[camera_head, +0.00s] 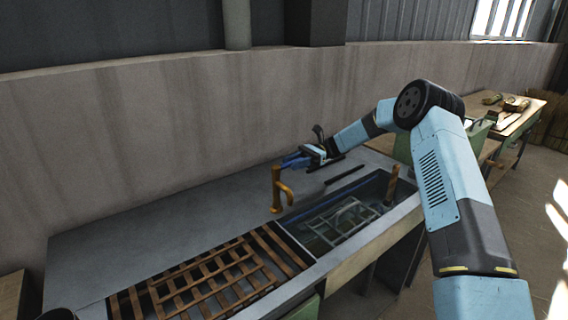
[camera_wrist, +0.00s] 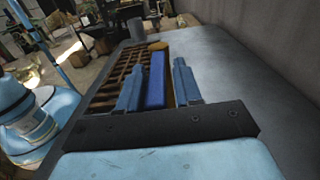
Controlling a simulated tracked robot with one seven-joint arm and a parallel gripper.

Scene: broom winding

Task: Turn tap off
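The brass tap (camera_head: 278,190) stands at the back edge of the sink, its spout curving down. Its blue lever handle (camera_head: 293,161) points toward my gripper (camera_head: 313,153). In the wrist view the blue handle (camera_wrist: 155,82) lies lengthwise between the two fingers of my gripper (camera_wrist: 159,67). The left finger is very close to the handle; whether it touches is unclear. A gap shows between the handle and the right finger, with brass visible below. The round brass top of the tap (camera_wrist: 157,46) shows past the fingertips. My gripper is open around the handle.
The sink basin (camera_head: 398,205) holds a wire rack (camera_head: 345,220). A wooden slatted grate (camera_head: 215,280) covers the counter at left. A brown upright piece (camera_head: 391,185) stands at the basin's right end. The wall (camera_head: 170,130) rises behind the counter. A wooden table (camera_head: 520,115) is far right.

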